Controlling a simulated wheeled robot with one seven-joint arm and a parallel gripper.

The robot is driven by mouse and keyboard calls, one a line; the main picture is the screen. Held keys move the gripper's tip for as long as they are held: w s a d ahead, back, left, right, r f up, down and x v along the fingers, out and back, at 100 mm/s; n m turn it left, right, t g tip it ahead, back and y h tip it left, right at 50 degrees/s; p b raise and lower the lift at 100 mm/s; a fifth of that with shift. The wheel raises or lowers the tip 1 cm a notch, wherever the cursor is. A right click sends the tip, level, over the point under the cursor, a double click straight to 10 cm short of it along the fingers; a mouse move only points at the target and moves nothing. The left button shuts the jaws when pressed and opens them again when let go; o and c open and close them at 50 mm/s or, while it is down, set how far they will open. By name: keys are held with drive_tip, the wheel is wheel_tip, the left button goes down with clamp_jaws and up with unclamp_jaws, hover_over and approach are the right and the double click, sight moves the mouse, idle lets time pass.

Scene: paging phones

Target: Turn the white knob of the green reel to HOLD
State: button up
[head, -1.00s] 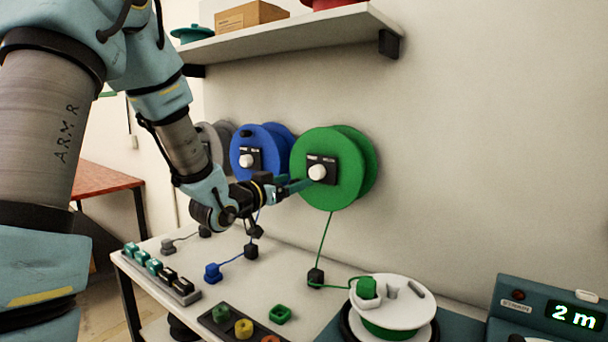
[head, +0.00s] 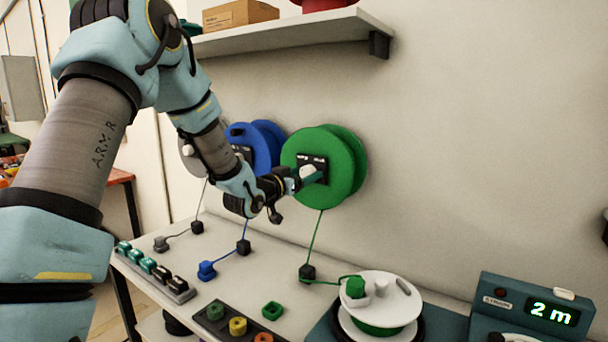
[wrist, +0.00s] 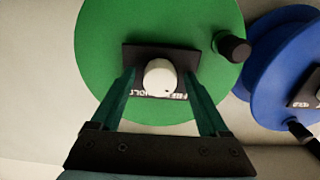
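The green reel (head: 340,150) is mounted on the back wall. Its black plate (wrist: 135,55) carries the white knob (wrist: 160,77), and the plate's lettering shows partly in the wrist view, with HOLD and FREE on it. My gripper (wrist: 158,82) is at the knob, with one teal finger on each side and a visible gap to both sides of it. The fingers are open. Which label the knob points to cannot be told.
A shelf (head: 300,35) hangs above. The bench (head: 235,285) holds connectors, a white spool (head: 385,290) and a "2 m" display (head: 552,312).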

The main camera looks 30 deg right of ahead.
clamp_jaws()
idle(0.4)
drive_tip(key=shift+f+b, duration=0.15)
drive_tip(key=shift+b, duration=0.4)
drive_tip(key=m+b, duration=1.8)
drive_tip(key=b, duration=0.9)
